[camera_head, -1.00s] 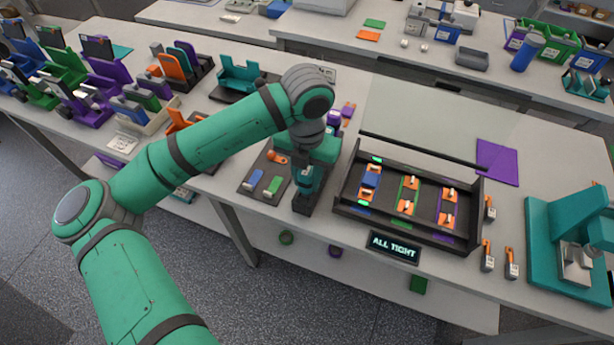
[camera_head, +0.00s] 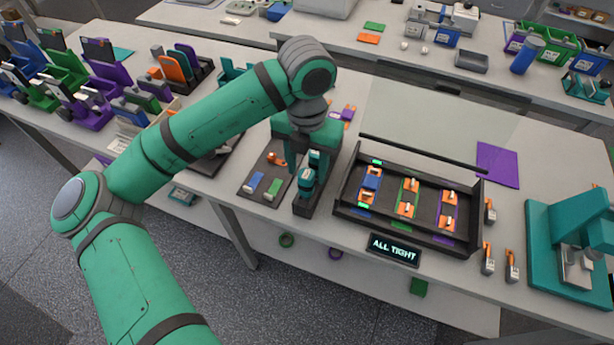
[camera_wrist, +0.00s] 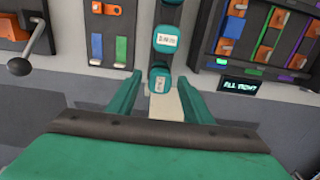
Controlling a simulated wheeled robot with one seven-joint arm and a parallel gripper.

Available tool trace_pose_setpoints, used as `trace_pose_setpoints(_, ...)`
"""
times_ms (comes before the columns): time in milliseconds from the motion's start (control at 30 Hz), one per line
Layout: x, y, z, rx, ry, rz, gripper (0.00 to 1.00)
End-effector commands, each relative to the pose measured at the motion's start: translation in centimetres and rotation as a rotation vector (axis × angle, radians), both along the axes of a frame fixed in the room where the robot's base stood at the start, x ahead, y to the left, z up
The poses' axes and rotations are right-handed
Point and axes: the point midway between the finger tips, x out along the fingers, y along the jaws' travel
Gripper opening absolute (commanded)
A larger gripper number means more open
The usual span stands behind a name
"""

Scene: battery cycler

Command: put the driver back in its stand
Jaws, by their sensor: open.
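The teal driver (camera_head: 307,179) stands upright in its dark stand (camera_head: 303,206), left of the battery tray, in the head view. In the wrist view, the driver (camera_wrist: 166,39) shows two teal parts with white labels, near the dark stand at the top middle. My gripper (camera_head: 306,162) is just above and behind the driver in the head view, with its fingers apart and nothing held. In the wrist view, the fingertips of my gripper (camera_wrist: 160,78) lie either side of the driver's lower teal part. Whether they touch it cannot be told.
The black tray (camera_head: 345,212) with several orange-clamped cells stands right of the stand. The "ALL TIGHT" display (camera_head: 394,250) is in front of it. A dark mat with a blue block (camera_head: 253,182) and a green block (camera_head: 273,188) lies to the left. A teal press (camera_head: 540,240) is far right.

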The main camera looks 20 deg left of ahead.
Motion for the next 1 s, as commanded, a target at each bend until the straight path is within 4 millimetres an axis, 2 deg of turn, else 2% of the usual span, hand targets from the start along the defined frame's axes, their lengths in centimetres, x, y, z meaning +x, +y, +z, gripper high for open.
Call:
trace_pose_setpoints(33, 0.1, -0.1, 1.1, 0.0, -0.002, -0.001, 0.46)
trace_pose_setpoints(200, 0.1, 0.0, 4.2, 0.0, -0.002, 0.0, 0.46)
trace_pose_setpoints(400, 0.0, 0.0, 6.3, 0.0, 0.0, 0.0, 0.46)
trace_pose_setpoints(1000, 0.0, 0.0, 6.8, 0.0, 0.001, 0.0, 0.46)
